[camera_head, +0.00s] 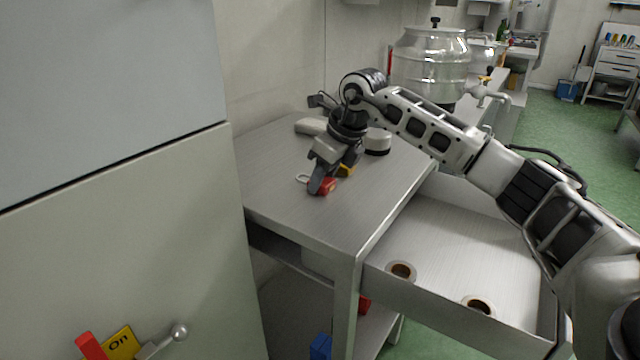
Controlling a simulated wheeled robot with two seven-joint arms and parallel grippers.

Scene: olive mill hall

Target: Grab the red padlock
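The red padlock (329,185) lies on the metal table top (290,200), with its light shackle (302,178) showing to the left. My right gripper (325,182) is down at the padlock, pointing at the table. One dark finger stands in front of the padlock and covers part of it. The other finger is hard to make out, so I cannot tell whether the gripper is open or shut on the padlock. My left gripper is out of view.
A yellow item (346,170) sits just right of the gripper. A pale object (310,126) and a white-and-black round object (378,142) stand behind. An open drawer (470,240) juts out at right. A tall cabinet (110,200) stands close on the left.

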